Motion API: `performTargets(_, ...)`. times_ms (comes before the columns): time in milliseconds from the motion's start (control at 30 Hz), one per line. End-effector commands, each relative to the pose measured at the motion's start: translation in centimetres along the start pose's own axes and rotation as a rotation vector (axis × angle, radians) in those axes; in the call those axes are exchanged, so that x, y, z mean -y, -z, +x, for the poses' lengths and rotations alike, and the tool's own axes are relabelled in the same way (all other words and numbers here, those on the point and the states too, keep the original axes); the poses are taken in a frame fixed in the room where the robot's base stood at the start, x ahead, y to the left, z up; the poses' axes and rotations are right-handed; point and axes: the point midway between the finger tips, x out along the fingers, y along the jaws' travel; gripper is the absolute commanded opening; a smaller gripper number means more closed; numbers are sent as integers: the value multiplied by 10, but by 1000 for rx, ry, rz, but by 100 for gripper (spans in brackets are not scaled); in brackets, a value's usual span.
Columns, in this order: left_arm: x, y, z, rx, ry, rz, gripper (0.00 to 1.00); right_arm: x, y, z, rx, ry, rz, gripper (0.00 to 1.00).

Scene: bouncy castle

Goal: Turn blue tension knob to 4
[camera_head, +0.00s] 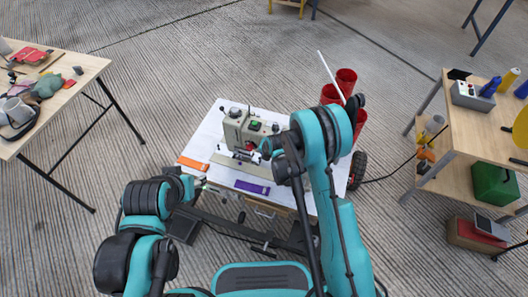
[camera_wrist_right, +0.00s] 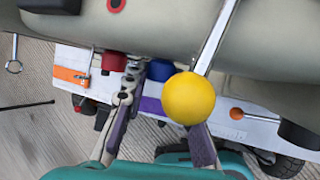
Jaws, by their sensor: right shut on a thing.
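A beige sewing machine (camera_head: 238,131) stands on a white table (camera_head: 206,137). In the right wrist view the blue knob (camera_wrist_right: 160,70) sits under the machine's body (camera_wrist_right: 150,30), beside a red knob (camera_wrist_right: 113,62). A yellow ball on a metal lever (camera_wrist_right: 188,98) hangs in front and hides part of the right finger. My right gripper (camera_wrist_right: 161,80) is shut on the blue knob, one finger between the red and blue knobs. The knob's marks are not readable. My left gripper (camera_head: 200,184) is by the table's left front edge; its jaws are too small to read.
An orange strip (camera_head: 193,163) and a purple strip (camera_head: 252,187) lie on the table. Red bins (camera_head: 346,82) stand behind it at the right. A workbench (camera_head: 60,112) is at the left, shelves (camera_head: 462,128) at the right.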

Motion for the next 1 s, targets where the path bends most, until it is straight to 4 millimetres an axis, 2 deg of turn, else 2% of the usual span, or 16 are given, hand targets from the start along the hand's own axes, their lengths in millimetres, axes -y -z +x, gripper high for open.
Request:
performTargets(67, 0, 0, 0, 0, 0, 0, 47, 0, 0, 0, 1, 0, 0, 0)
performTargets(100, 0, 0, 0, 0, 0, 0, 47, 0, 0, 0, 1, 1, 0, 29)
performTargets(133, 0, 0, 0, 0, 0, 0, 47, 0, 0, 0, 1, 1, 0, 35)
performTargets(433, 0, 0, 0, 0, 0, 0, 47, 0, 0, -1, 0, 1, 0, 35)
performTargets(567, 0, 0, 0, 0, 0, 0, 47, 0, 0, -10, 0, 1, 0, 35)
performTargets(1000, 0, 0, 0, 0, 0, 0, 47, 0, 0, -92, 0, 1, 0, 35)
